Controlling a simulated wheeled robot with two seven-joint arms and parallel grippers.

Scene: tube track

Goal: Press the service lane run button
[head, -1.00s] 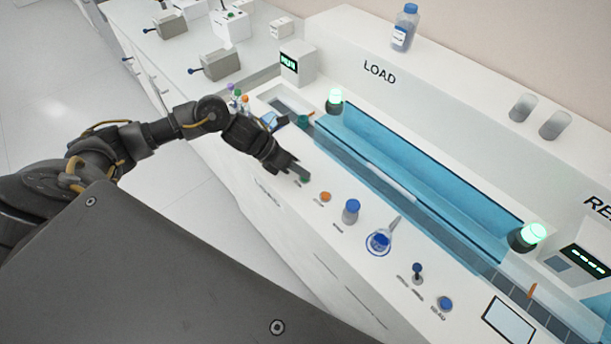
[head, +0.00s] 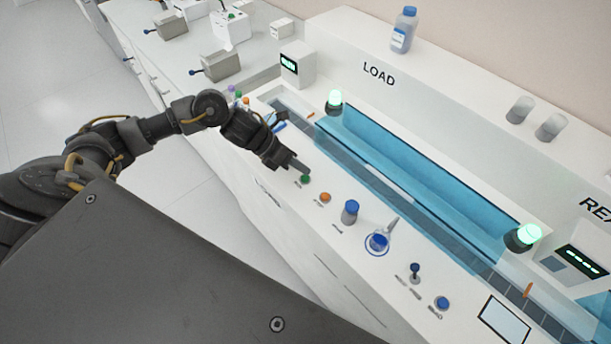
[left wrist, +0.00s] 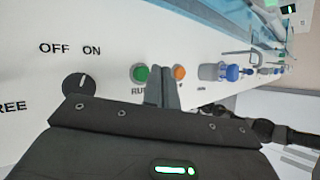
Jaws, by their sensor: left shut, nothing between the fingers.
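The green run button (head: 306,180) is on the white front panel, left of an orange button (head: 324,197). In the left wrist view the green button (left wrist: 141,73) has lettering beneath it, partly covered by my gripper. My left gripper (head: 302,168) is shut and empty, its fingertips close to the green button on its far side in the head view. In the left wrist view the shut fingertips (left wrist: 163,72) lie between the green and orange buttons (left wrist: 179,73). I cannot tell whether they touch the panel. My right gripper is not in view.
An OFF/ON knob (left wrist: 77,86) is left of the buttons. A blue trough (head: 430,195) runs behind.

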